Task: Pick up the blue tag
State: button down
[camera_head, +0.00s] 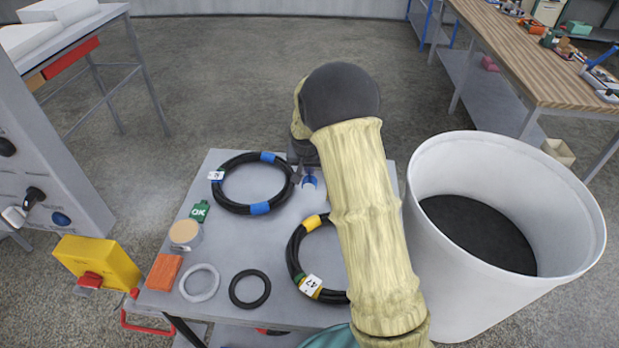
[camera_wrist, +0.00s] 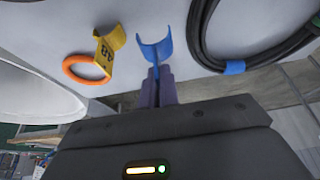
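The blue tag (camera_wrist: 155,50) is a curved blue clip with a narrow stem, seen in the wrist view just beyond my fingertips. It also shows in the head view (camera_head: 309,182), near the back of the grey table, right of a black hose coil. My gripper (camera_wrist: 157,76) has its two purple fingers close together, with the tag's stem between their tips. It looks shut on the stem. In the head view my arm hides most of the gripper. I cannot tell whether the tag touches the table.
The coil with blue bands (camera_head: 252,184) lies close left of the tag. A yellow tag (camera_wrist: 106,52) and an orange ring (camera_wrist: 88,68) lie on its other side. A yellow-banded coil (camera_head: 313,263) is nearer the front. A white bin (camera_head: 440,285) stands right of the table.

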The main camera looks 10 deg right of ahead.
notch_tip(320, 180, up, 6)
jog(key=shift+f, duration=0.15)
jog(key=shift+f, duration=0.1)
dwell(1.7)
